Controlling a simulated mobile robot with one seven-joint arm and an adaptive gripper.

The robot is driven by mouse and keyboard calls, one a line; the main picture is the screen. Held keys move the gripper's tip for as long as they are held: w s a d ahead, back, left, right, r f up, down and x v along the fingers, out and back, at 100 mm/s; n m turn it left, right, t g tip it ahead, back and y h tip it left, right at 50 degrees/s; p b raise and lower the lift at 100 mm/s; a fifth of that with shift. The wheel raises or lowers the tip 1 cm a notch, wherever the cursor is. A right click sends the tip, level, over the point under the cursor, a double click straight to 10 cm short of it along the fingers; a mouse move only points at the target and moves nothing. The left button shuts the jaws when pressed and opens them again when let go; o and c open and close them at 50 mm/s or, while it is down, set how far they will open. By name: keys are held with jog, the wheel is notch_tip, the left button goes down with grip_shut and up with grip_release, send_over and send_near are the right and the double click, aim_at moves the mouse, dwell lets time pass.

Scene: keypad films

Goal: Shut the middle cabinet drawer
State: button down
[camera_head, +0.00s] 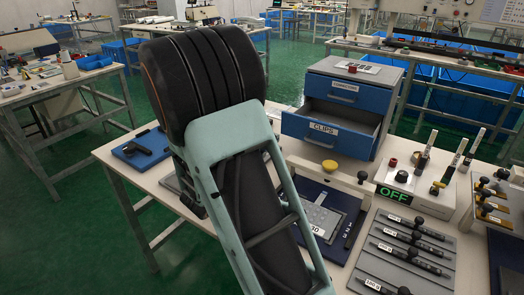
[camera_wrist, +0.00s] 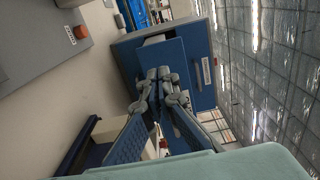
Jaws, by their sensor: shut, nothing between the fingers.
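The cabinet (camera_head: 388,82) is grey with blue drawers and stands on the workbench. Its upper drawer (camera_head: 342,92) is shut. The drawer below, labelled CLIPS (camera_head: 325,131), stands pulled out, with its inside showing. I cannot make out a separate drawer under it. The cabinet shows tilted in the wrist view (camera_wrist: 125,58), with a labelled blue drawer front (camera_wrist: 206,72). My gripper (camera_wrist: 163,73) is shut and empty, its fingers pointing at the blue cabinet front. I cannot tell whether they touch it. In the head view my arm hides the gripper.
A box with an OFF display (camera_head: 396,193) and a grey mat with several dark tools (camera_head: 410,255) lie to the right. A red-topped part (camera_head: 353,68) stands on the cabinet.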

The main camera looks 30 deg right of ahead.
aim_at(288, 126)
jog(key=b+x, duration=0.1)
jog(key=x, duration=0.5)
jog(key=shift+w+d, duration=0.2)
jog(key=shift+d, duration=0.1)
jog(key=shift+w+d+r, duration=0.1)
jog(key=shift+w+d, duration=0.1)
jog(key=shift+d, duration=0.1)
jog(key=p+x, duration=0.5)
jog(key=x, duration=0.9)
jog(key=shift+w+d, duration=0.2)
jog(key=shift+d, duration=0.05)
jog(key=shift+a, duration=0.15)
